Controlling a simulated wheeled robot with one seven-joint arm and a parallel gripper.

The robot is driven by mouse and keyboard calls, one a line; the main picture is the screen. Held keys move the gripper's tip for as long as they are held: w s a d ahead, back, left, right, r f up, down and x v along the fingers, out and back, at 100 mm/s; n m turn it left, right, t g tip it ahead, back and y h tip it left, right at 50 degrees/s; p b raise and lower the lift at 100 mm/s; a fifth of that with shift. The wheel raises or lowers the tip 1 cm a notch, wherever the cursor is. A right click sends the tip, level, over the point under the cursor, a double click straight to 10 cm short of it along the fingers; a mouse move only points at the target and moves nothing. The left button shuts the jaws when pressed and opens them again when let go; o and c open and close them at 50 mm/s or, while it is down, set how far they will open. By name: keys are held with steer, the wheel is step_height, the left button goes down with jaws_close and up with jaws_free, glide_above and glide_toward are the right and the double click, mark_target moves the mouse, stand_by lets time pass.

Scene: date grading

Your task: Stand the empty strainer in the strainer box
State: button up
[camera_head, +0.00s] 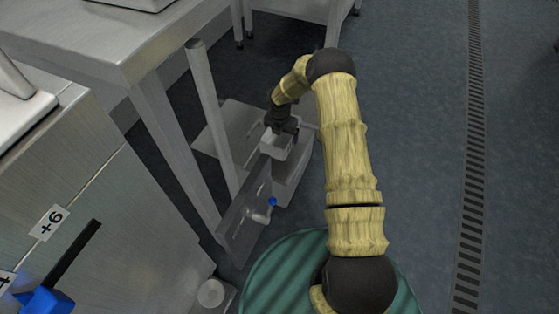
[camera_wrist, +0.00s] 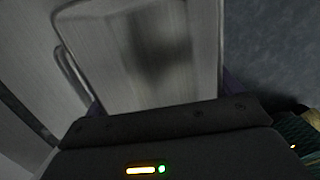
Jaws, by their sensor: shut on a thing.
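My gripper (camera_head: 284,130) is shut on the strainer (camera_head: 276,147), a small pale metal basket-like vessel, at its upper edge. In the wrist view the strainer (camera_wrist: 140,55) fills the middle, with smooth grey walls, a dark patch inside and nothing seen lying in it. A wire loop shows along its left side. In the head view a grey box (camera_head: 291,182), which looks like the strainer box, stands directly below and slightly right of the strainer. The strainer overlaps its far end; I cannot tell whether they touch. My fingertips are mostly hidden.
A grey upright panel (camera_head: 241,222) with a blue knob (camera_head: 273,201) stands left of the box. A slanting metal post (camera_head: 210,115) and steel table (camera_head: 110,45) are further left. Open floor (camera_head: 425,130) lies to the right, with a drain grate (camera_head: 473,170).

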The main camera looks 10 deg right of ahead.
steer(key=b, duration=0.6)
glide_above(281, 163)
step_height(281, 163, down, 12)
steer(key=shift+d+r, duration=0.15)
step_height(281, 163, down, 4)
steer(key=shift+b, duration=1.15)
steer(key=shift+r, duration=0.1)
